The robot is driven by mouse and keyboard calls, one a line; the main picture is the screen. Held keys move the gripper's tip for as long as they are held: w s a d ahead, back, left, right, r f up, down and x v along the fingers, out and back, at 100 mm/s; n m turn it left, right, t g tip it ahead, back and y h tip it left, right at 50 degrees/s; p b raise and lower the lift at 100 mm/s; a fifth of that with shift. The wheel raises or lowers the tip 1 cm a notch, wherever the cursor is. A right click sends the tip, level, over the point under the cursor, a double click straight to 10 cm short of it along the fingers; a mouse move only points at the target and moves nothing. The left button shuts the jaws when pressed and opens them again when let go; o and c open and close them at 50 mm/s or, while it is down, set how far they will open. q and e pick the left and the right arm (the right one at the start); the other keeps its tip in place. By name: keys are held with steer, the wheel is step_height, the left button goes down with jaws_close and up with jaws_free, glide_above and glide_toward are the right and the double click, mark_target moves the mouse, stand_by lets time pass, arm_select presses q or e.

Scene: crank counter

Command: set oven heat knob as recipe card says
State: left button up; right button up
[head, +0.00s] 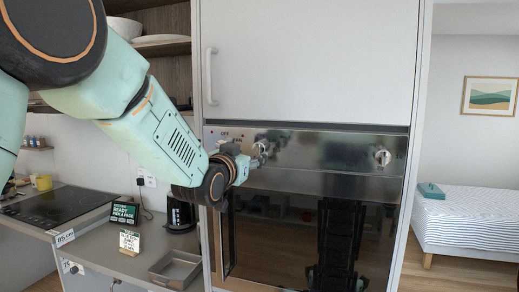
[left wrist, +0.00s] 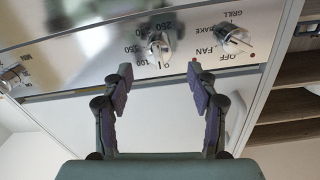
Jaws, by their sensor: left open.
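The oven heat knob (left wrist: 158,47) is a shiny metal knob on the steel panel, ringed by printed numbers such as 100, 150 and 250, which appear upside down in the left wrist view. My left gripper (left wrist: 159,74) is open, with its fingertips on either side just short of this knob and no clear contact. In the head view, my left gripper (head: 250,160) is at the left of the panel and partly covers the knobs there. A small card on a stand (head: 129,241) is on the counter; its text is too small to read surely. My right gripper is out of view.
A mode knob (left wrist: 232,40), marked OFF, FAN and GRILL, is close beside the heat knob. A third knob (head: 383,157) is far right. A green display (head: 123,213), metal tray (head: 176,269) and black kettle (head: 180,214) stand on the left counter.

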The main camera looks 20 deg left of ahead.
mark_target(257, 150)
arm_select(q)
steer(key=shift+w+a+r+p, duration=0.15)
steer(key=shift+w+p, duration=0.1)
steer(key=shift+w, duration=0.3)
steer(key=shift+w+a+p, duration=0.15)
steer(key=shift+w+p, duration=0.05)
steer(key=shift+w, duration=0.35)
steer(key=w, duration=0.1)
steer(key=w+d, duration=0.1)
steer(key=w+p, duration=0.1)
steer(key=shift+d, duration=0.3)
steer(key=shift+w, duration=0.55)
steer(key=shift+a+f, duration=0.2)
steer(key=shift+a, duration=0.1)
steer(key=shift+s+a+r, duration=0.1)
steer(key=shift+s+a, duration=0.1)
steer(key=shift+a, duration=0.05)
steer(key=shift+d, duration=0.3)
steer(key=shift+c, duration=1.1)
steer(key=shift+w+d, duration=0.15)
steer(key=shift+d, duration=0.15)
steer(key=c, duration=0.3)
steer(key=shift+a, duration=0.4)
steer(key=c, duration=0.3)
steer(key=shift+d, duration=0.15)
steer(key=c, duration=0.4)
